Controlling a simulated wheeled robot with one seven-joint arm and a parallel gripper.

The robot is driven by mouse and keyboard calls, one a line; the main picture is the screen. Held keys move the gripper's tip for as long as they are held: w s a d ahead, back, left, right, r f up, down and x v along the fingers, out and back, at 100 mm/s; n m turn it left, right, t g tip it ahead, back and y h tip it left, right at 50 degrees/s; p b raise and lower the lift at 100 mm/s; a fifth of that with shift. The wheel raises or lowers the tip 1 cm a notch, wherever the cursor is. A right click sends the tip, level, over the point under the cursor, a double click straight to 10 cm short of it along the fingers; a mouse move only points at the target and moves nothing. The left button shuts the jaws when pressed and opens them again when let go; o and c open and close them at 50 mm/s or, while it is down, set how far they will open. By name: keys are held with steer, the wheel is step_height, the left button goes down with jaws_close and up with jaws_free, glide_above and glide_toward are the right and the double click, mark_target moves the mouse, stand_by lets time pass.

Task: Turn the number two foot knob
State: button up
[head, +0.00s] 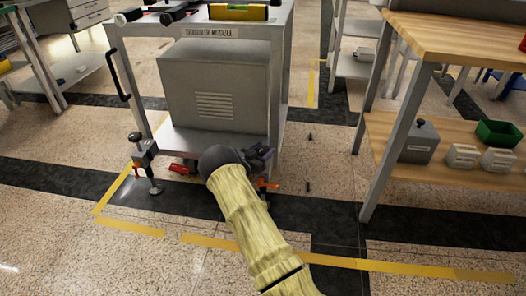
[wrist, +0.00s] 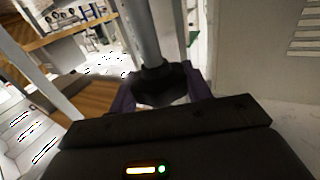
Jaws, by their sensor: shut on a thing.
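In the wrist view my gripper (wrist: 161,92) is shut on a dark foot knob (wrist: 158,74), one finger on each side. A grey post rises above the knob. In the head view my gripper (head: 261,156) is low at the front right corner of the grey cart (head: 285,65); my arm hides most of that foot. Another foot with a black knob (head: 135,137) and a round pad stands at the cart's front left corner. No number is readable on either foot.
A grey box (head: 213,85) fills the cart's lower shelf. A wooden bench (head: 455,38) with a lower shelf and a green bin (head: 499,133) stands to the right. Yellow tape (head: 135,228) marks the floor, which is open in front. Small dark pieces lie right of the cart.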

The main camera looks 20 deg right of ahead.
steer(key=o, duration=1)
steer(key=shift+a, duration=0.1)
steer(key=shift+s+a+r+p, duration=0.1)
steer(key=shift+s+a+p, duration=0.2)
steer(key=shift+a+p, duration=0.2)
steer(key=p+v, duration=0.6)
steer(key=v, duration=1)
steer(key=shift+s+p, duration=0.15)
steer(key=shift+p, duration=0.2)
